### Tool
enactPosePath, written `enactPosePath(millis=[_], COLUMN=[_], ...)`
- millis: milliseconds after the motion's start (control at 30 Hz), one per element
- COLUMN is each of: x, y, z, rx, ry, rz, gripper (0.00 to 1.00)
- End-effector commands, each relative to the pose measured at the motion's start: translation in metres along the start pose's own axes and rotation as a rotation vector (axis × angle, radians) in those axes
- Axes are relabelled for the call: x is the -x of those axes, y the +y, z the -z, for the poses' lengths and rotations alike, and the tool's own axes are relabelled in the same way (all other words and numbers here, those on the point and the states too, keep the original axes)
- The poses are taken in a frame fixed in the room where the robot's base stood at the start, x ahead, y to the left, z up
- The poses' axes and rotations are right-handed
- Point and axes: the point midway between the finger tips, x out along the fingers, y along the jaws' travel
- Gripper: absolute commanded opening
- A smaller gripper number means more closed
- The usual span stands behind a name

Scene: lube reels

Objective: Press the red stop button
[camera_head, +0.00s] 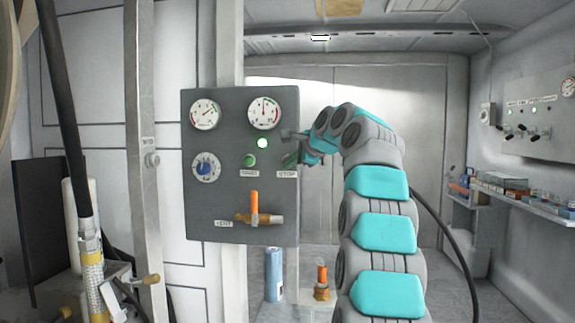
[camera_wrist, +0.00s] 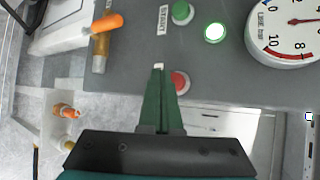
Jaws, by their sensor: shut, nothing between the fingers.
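The red stop button (camera_wrist: 180,82) is on the grey control panel (camera_head: 225,225). In the wrist view it shows just right of my gripper's fingers (camera_wrist: 159,75), partly covered by them. In the head view the button is hidden behind my gripper (camera_head: 290,160), above the STOP label (camera_head: 287,174). My gripper is shut and empty, with its dark green fingers pointing at the panel. I cannot tell whether the fingertips touch the panel or button.
A green start button (camera_head: 249,160) is left of the stop button, with a lit green lamp (camera_head: 262,143) above. Gauges (camera_head: 264,113) and an orange-handled valve (camera_head: 255,208) are on the same panel. A shelf with boxes (camera_head: 505,184) is at right.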

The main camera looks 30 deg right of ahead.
Motion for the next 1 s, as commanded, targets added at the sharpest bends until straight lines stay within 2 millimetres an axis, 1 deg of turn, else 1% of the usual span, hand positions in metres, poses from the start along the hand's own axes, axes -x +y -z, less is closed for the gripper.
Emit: enactPosePath(millis=[33,400,1000], x=[0.002,0.028,0.029], y=[0.005,0.02,0.021], z=[-0.002,-0.02,-0.021], rx=[-0.001,0.002,0.001], ry=[-0.001,-0.002,-0.001], rz=[-0.001,0.001,0.0], gripper=[0.0,0.0,0.0])
